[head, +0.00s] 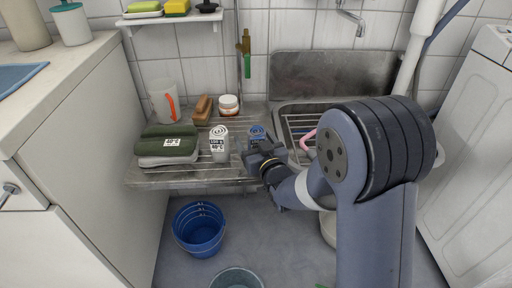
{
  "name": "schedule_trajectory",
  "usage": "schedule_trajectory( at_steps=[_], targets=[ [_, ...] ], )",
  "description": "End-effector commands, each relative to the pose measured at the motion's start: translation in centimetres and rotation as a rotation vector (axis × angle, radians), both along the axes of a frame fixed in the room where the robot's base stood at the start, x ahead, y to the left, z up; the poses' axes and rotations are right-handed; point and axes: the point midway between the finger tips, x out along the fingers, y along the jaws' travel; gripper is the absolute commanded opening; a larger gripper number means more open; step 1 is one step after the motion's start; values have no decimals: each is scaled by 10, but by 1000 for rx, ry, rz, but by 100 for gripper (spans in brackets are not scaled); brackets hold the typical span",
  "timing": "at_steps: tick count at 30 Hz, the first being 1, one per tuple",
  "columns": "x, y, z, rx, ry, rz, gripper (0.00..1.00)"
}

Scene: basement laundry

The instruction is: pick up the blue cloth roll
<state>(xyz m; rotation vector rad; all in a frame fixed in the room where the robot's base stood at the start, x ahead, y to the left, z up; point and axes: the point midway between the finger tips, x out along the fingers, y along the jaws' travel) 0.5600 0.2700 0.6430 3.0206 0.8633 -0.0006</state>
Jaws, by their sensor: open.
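The blue cloth roll (257,131) stands upright on the metal rack beside the sink; only its spiral top and a bit of its side show. My gripper (262,158) is open in front of it and hides its lower part. I cannot tell whether the jaws are around the roll or only before it. A pale grey cloth roll (219,146) with a printed label stands just to the left, apart from my gripper.
Folded green and grey cloths (167,142), a white jug (164,101), a brush (203,109) and a lidded jar (229,105) stand on the drainer's left. The sink (300,122) is at right. A blue bucket (199,230) stands on the floor below.

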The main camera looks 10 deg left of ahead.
Motion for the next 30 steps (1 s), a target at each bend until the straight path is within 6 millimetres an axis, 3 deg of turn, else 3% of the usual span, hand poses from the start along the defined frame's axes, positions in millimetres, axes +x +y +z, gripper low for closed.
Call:
schedule_trajectory(
  at_steps=[10,30],
  targets=[
    [7,4,0,0,0,0,75],
    [7,4,1,1,-1,0,23]
  ],
)
